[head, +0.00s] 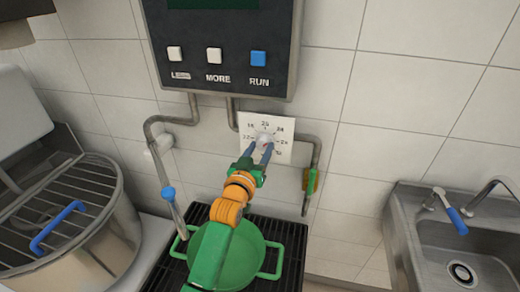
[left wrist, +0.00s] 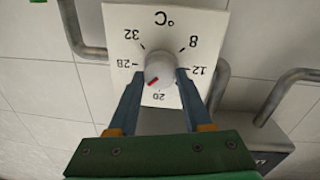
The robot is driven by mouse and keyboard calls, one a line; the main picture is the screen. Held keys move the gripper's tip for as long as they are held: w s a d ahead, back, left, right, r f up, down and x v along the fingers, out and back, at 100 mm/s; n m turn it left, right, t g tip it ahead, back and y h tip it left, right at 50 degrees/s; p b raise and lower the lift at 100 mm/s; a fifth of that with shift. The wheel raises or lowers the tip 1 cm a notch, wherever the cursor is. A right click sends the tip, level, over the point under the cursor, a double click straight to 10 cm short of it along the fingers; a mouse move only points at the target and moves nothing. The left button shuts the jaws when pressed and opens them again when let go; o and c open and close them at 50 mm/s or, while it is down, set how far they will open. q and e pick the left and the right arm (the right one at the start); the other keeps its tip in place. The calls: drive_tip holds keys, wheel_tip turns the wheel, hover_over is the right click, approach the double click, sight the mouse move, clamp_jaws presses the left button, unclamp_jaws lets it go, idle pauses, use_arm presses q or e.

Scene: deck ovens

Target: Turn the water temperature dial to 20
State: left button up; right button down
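The water temperature dial is a white plate (head: 283,155) on the tiled wall below the control box, with a round pale knob (head: 264,138). The left wrist view shows the plate (left wrist: 133,27) upside down, with the knob (left wrist: 160,67) in the middle. My left gripper (head: 260,150) is at the dial. Its blue fingers (left wrist: 160,74) stand on either side of the knob and appear to touch it. They hide some numbers. My right gripper is not in view.
A control box (head: 215,65) with LESS, MORE and RUN buttons hangs above the dial. Pipes (head: 155,125) run on both sides. A green pot (head: 245,255) stands below my arm. A kettle-like mixer bowl (head: 100,250) is at left, a steel sink (head: 460,245) at right.

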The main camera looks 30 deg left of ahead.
use_arm(q)
clamp_jaws()
drive_tip(key=n+p, duration=0.1)
drive_tip(key=n, duration=0.3)
drive_tip(key=shift+n, duration=0.3)
drive_tip(key=n+p, duration=0.1)
drive_tip(key=n, duration=0.3)
drive_tip(key=shift+n+y, duration=0.3)
drive_tip(key=shift+n, duration=0.1)
